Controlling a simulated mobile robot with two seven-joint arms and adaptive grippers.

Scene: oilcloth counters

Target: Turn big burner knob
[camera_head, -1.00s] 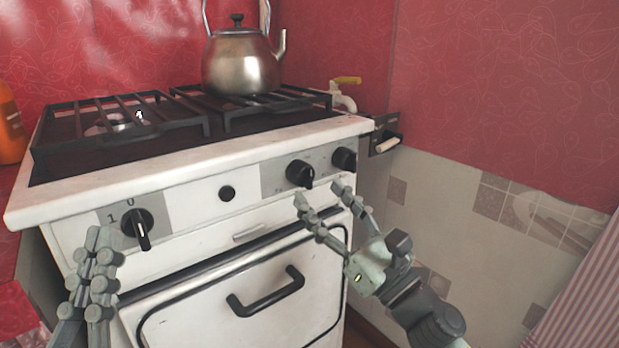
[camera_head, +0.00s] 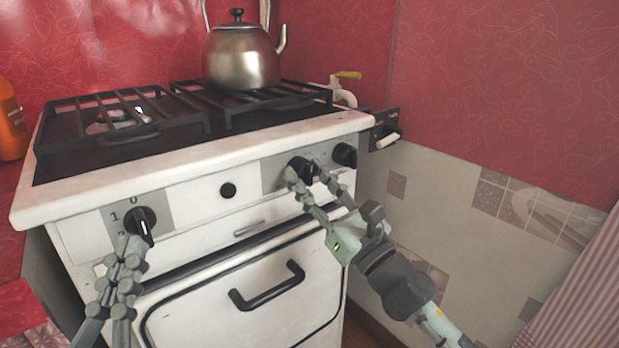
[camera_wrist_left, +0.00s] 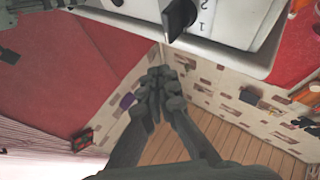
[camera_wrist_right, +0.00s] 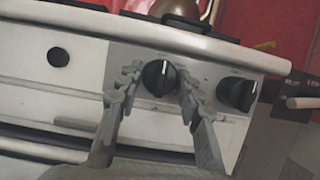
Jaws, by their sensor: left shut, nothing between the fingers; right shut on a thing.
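The white stove front carries several black knobs. A knob (camera_head: 303,168) right of centre is between the fingers of my right gripper (camera_head: 308,177), which is shut on it; the right wrist view shows a finger on each side of this knob (camera_wrist_right: 158,77). Another knob (camera_head: 344,156) is just to its right, apart from the gripper. A knob marked 0 and 1 (camera_head: 140,223) is at the left of the panel. My left gripper (camera_head: 129,246) is shut and empty just below that left knob. The left wrist view shows its closed fingertips (camera_wrist_left: 162,80) and part of the knob (camera_wrist_left: 179,17).
A metal kettle (camera_head: 241,58) stands on the black grates (camera_head: 120,118). The oven door handle (camera_head: 267,288) sticks out below the panel. A small round black button (camera_head: 228,190) is between the knobs. A yellow-handled tap (camera_head: 347,76) is behind at the right.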

